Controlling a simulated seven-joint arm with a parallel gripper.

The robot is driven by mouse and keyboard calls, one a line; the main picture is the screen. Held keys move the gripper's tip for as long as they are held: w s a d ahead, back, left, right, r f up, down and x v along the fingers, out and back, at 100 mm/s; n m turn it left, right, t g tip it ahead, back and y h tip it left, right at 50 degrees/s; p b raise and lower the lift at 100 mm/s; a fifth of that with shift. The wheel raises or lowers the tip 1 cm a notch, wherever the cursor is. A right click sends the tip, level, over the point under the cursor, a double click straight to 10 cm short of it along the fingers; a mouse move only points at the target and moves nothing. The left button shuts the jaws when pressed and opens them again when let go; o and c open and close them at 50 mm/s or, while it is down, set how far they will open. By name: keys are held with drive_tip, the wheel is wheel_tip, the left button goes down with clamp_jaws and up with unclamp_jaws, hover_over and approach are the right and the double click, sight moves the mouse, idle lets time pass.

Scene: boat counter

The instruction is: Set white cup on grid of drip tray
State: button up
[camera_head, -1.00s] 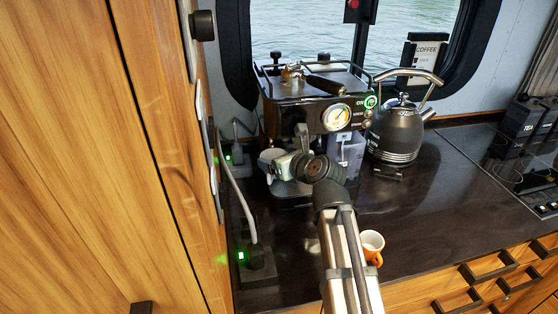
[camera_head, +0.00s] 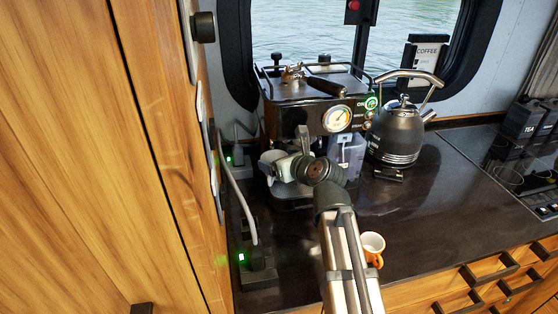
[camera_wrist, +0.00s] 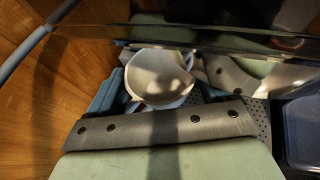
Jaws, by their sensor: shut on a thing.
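The white cup (camera_wrist: 160,72) is between the blue-padded fingers of my gripper (camera_wrist: 152,92), seen from above into its open mouth in the wrist view. My gripper is shut on it. In the head view the gripper (camera_head: 284,167) is low in front of the coffee machine, and the cup shows as a pale shape (camera_head: 268,160) at its left. The perforated grid of the drip tray (camera_wrist: 252,108) shows to the right of the cup and below it. My gripper hides most of the tray. I cannot tell whether the cup's base touches the grid.
The coffee machine (camera_head: 312,92) stands close above and behind my gripper. A kettle (camera_head: 396,134) stands to its right. An orange cup (camera_head: 372,247) is near the counter's front edge beside my arm. A cable and plug (camera_head: 254,262) lie left. The counter's right middle is clear.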

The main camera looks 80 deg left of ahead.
drive_tip(key=shift+f, duration=0.35)
drive_tip(key=o, duration=1)
drive_tip(key=v, duration=1.3)
drive_tip(key=shift+w+d+r, duration=0.1)
drive_tip(key=shift+w+d, duration=0.05)
drive_tip(key=shift+d, duration=0.25)
